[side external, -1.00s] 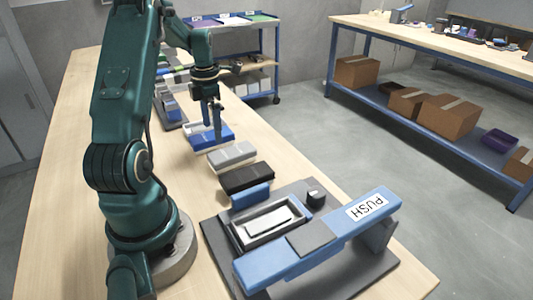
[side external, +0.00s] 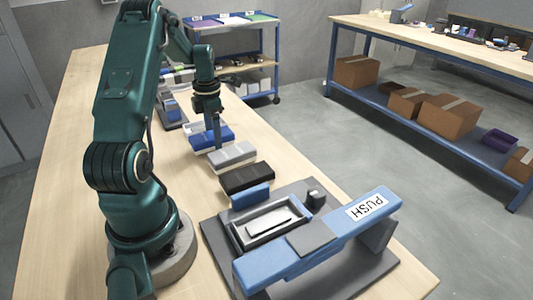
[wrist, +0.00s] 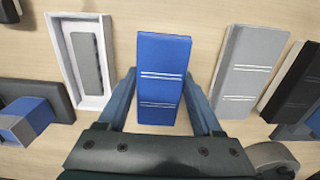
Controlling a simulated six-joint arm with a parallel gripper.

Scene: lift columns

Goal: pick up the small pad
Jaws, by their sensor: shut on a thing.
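Which piece is the small pad is not certain. My gripper (side external: 216,147) is down at the row of blocks. In the wrist view, my gripper (wrist: 162,92) has one finger on each side of a blue block (wrist: 163,68) with white stripes and is shut on it. The blue block also shows in the side view (side external: 203,138), partly hidden by the fingers. A narrow grey pad (wrist: 90,62) lies inside a white tray (wrist: 59,50) to the left of the blue block in the wrist view.
A light grey block (side external: 232,154) stands close beside the blue one, then a black block (side external: 247,178). The tabletop is bare behind the arm.

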